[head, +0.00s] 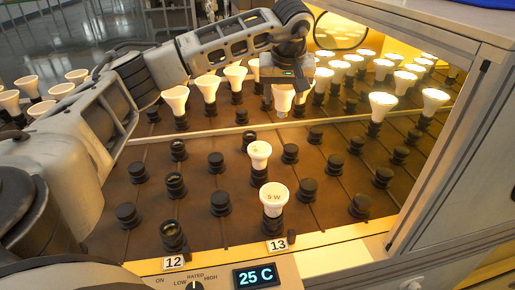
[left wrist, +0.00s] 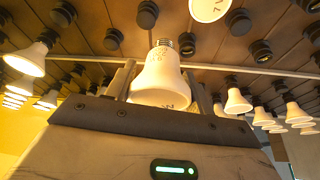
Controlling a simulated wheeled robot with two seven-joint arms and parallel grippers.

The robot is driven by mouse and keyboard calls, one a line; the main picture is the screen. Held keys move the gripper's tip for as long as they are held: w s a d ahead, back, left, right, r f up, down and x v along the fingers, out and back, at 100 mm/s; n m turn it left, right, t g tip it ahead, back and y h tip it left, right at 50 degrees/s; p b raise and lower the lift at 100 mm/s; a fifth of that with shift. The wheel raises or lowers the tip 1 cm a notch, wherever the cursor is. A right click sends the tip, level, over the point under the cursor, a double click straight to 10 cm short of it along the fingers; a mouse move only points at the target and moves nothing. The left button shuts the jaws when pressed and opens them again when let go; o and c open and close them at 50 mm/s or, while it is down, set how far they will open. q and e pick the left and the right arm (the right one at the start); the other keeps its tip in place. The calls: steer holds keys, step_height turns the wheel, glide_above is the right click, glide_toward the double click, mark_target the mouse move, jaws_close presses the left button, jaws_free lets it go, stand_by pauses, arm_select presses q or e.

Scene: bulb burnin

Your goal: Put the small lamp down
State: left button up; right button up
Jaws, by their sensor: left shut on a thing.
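My left gripper (head: 284,84) is shut on a white small lamp (head: 283,98), held above the rack behind the front rows. In the left wrist view the held lamp (left wrist: 160,78) sits between the two fingers, with its metal screw base pointing away from the gripper and in the air. The rack (head: 200,235) carries rows of black sockets, some open and some capped. An unlit lamp (head: 259,154) and a larger one marked 5 W (head: 273,196) stand upright in the column marked 13. My right gripper is not in view.
Lit lamps (head: 383,103) fill the back rows at right, and unlit ones (head: 65,90) stand at far left. An open socket (head: 173,236) is at the front of column 12. A cabinet frame (head: 450,150) borders the right. A display (head: 255,275) reads 25 C.

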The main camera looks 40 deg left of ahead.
arm_select(q)
steer(key=shift+b+x, duration=0.45)
steer(key=shift+x, duration=0.45)
steer(key=w+a+f, duration=0.1)
steer(key=a+f, duration=0.2)
steer(key=a, duration=0.1)
steer(key=w+a+f, duration=0.1)
steer(key=a+f, duration=0.2)
steer(key=a, duration=0.1)
steer(key=w+a+f, duration=0.1)
steer(key=a+f, duration=0.2)
steer(key=a, duration=0.2)
steer(key=shift+a+f+b, duration=0.15)
steer(key=shift+f+b, duration=0.25)
steer(key=shift+f, duration=1.55)
steer(key=o, duration=1.1)
steer(key=shift+c, duration=0.2)
steer(key=shift+r, duration=0.15)
steer(key=p+v, duration=0.1)
steer(key=v, duration=1)
steer(key=shift+s+r, duration=0.2)
steer(key=shift+r, duration=0.15)
